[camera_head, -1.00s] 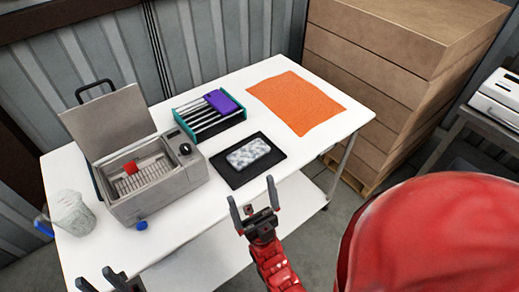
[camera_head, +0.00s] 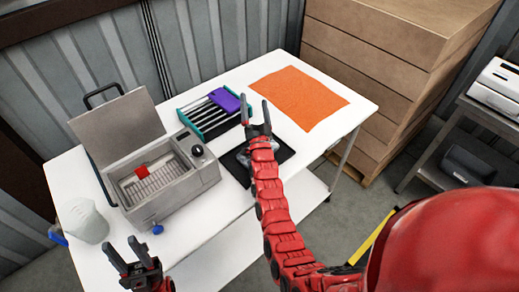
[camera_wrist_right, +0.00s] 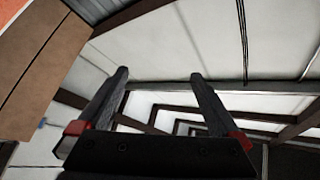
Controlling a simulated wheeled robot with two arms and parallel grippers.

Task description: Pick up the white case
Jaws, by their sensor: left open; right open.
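The white case, pale with grey marbling, lies on a black mat (camera_head: 285,152) on the white table. In the head view it is now mostly hidden behind my right arm and gripper; only a greyish bit of the white case (camera_head: 243,158) shows. My right gripper (camera_head: 256,108) is open and over the mat area, fingers pointing up in the picture; its height above the case cannot be told. In the right wrist view the open fingers (camera_wrist_right: 160,95) have nothing between them. My left gripper (camera_head: 121,244) is open and empty at the table's front left.
A teal rack (camera_head: 203,120) with a purple case (camera_head: 226,101) stands just left of my right gripper. A grey metal bath (camera_head: 160,190) with raised lid and a pale jug (camera_head: 82,221) are further left. An orange cloth (camera_head: 300,97) lies flat at right. Stacked cartons (camera_head: 370,75) stand beyond.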

